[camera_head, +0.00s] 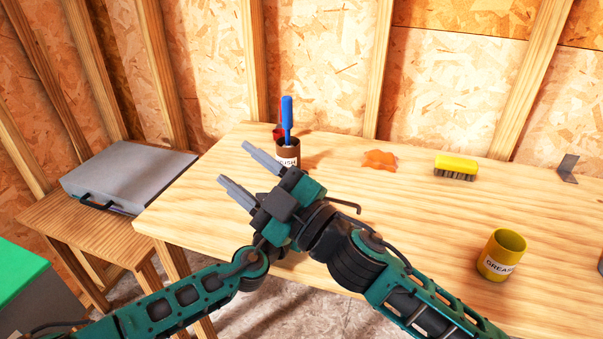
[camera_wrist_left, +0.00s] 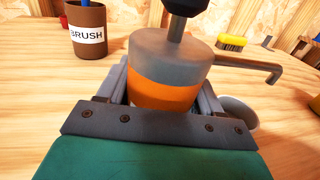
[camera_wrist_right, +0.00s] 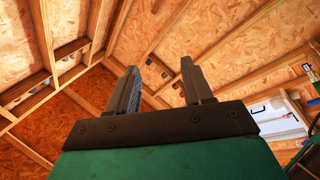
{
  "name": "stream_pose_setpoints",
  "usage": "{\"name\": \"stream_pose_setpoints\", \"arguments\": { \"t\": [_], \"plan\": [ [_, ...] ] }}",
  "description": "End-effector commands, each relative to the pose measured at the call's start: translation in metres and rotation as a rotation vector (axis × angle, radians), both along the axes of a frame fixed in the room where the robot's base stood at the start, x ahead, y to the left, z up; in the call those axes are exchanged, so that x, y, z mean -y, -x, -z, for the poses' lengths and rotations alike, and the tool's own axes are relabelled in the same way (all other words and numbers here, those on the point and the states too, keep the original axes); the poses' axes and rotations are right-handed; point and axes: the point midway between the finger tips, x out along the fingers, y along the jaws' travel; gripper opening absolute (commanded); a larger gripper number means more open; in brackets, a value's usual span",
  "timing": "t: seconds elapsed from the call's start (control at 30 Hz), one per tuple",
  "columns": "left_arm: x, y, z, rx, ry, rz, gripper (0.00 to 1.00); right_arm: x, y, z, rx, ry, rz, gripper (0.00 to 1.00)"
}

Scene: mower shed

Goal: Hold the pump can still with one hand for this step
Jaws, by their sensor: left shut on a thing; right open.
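The pump can (camera_wrist_left: 165,88) has a grey body with an orange band, a dark knob on top and a thin hooked spout. My left gripper (camera_wrist_left: 164,95) is shut around its body in the left wrist view, and the can looks upright there. In the head view only its spout (camera_head: 346,206) clearly shows; my right arm hides the body and my left gripper. The can's base is hidden. My right gripper (camera_head: 233,163) is open and empty, in front of that spot and pointing up and left. Its two spread fingers (camera_wrist_right: 160,70) face the wall and roof.
On the bench (camera_head: 400,215) stand a brown BRUSH can (camera_head: 287,153) with a blue-handled tool, an orange rag (camera_head: 380,159), a yellow brush (camera_head: 456,167) and a yellow GREASE can (camera_head: 501,254). A grey case (camera_head: 130,176) lies on a side table. The bench's middle right is clear.

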Motion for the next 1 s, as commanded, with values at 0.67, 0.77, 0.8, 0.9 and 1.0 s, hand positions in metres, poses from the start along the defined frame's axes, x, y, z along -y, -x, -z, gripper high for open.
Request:
{"name": "stream_pose_setpoints", "arguments": {
  "t": [0.67, 0.77, 0.8, 0.9, 1.0],
  "plan": [
    [0.000, 0.000, 0.001, -0.001, 0.000, 0.000, 0.31, 0.124, -0.008, 0.085, -0.717, -0.413, 0.375, 0.51],
    [0.000, 0.000, 0.001, -0.001, 0.000, 0.000, 0.31, 0.119, -0.019, 0.085, -0.715, -0.412, 0.376, 0.51],
    [0.000, 0.000, 0.001, -0.001, 0.000, 0.000, 0.31, 0.116, -0.025, 0.084, -0.713, -0.412, 0.374, 0.51],
    [0.000, 0.000, 0.001, -0.001, 0.000, 0.000, 0.31, 0.108, -0.042, 0.083, -0.713, -0.412, 0.373, 0.51],
    [0.000, 0.000, 0.001, -0.001, 0.000, 0.000, 0.31, 0.099, -0.061, 0.083, -0.711, -0.411, 0.372, 0.51]
  ]
}}
